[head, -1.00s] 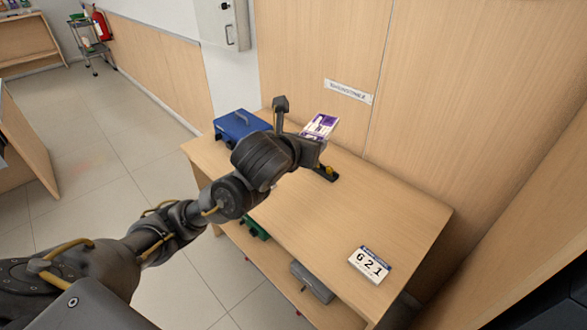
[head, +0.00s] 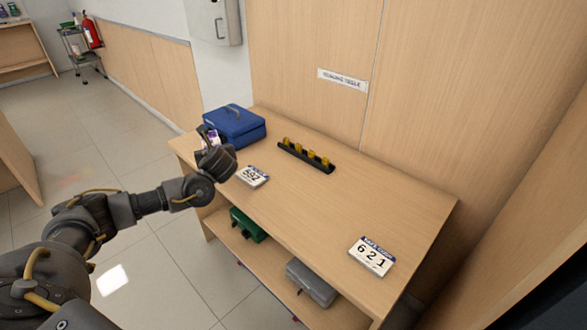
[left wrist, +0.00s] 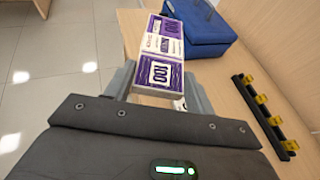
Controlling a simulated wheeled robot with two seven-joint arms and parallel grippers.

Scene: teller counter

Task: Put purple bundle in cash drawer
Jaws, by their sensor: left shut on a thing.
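The purple bundle (left wrist: 163,50) is a purple and white banknote stack printed with 100. In the left wrist view it sits between the fingers of my left gripper (left wrist: 160,85), which is shut on it. In the head view my left gripper (head: 212,143) is near the table's left edge, in front of the blue case, and the bundle (head: 211,136) is mostly hidden there. My right gripper is not in view. I see no cash drawer that I can identify.
A closed blue case (head: 238,127) with a handle stands on the wooden table (head: 290,205). A black rack with yellow pieces (head: 306,156) lies behind. Number cards (head: 253,176) and (head: 372,256) lie on the tabletop. A green case (head: 248,225) and grey case (head: 312,284) are on the lower shelf.

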